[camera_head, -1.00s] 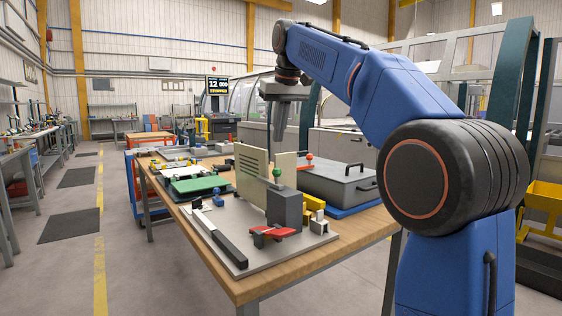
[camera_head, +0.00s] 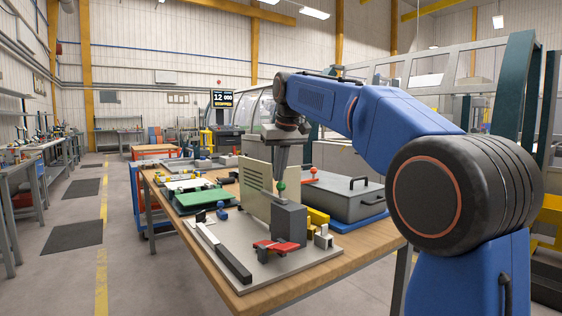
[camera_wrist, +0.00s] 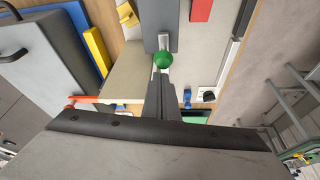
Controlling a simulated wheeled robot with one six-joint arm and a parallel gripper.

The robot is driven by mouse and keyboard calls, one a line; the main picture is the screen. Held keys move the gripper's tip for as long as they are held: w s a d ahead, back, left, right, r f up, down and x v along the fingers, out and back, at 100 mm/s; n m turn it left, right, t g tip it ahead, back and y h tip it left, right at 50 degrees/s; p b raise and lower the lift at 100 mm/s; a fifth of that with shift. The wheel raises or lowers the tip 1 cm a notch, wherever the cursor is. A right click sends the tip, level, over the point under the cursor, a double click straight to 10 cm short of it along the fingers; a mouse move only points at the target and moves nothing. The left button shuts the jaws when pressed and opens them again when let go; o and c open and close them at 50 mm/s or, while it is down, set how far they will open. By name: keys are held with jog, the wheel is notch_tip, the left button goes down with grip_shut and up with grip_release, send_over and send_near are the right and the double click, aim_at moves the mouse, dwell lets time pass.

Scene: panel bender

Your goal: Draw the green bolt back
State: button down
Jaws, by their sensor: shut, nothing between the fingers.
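The green bolt's round knob (camera_head: 281,187) stands on a short stem above a dark grey block (camera_head: 290,226) on the light fixture plate. It also shows in the wrist view as a green ball (camera_wrist: 163,60) at the end of a light slot in the block. My gripper (camera_head: 282,166) points down, shut and empty, with its tips just above the knob. In the wrist view the closed fingers (camera_wrist: 160,82) end right beside the ball. I cannot tell whether they touch it.
A beige louvred panel (camera_head: 256,190) stands close behind the block. A red clamp (camera_head: 276,247), a yellow bracket (camera_head: 317,219) and a black bar (camera_head: 224,252) surround it.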

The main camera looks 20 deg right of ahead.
jog(key=shift+w+f, duration=0.25)
jog(key=shift+f, duration=0.35)
jog(key=shift+s, duration=0.1)
jog(key=shift+s+d, duration=0.25)
jog(key=shift+s, duration=0.55)
jog(key=shift+s+d, duration=0.25)
jog(key=shift+s, duration=0.5)
jog(key=shift+s+d, duration=0.25)
jog(key=shift+s, duration=0.55)
jog(key=shift+f, duration=0.1)
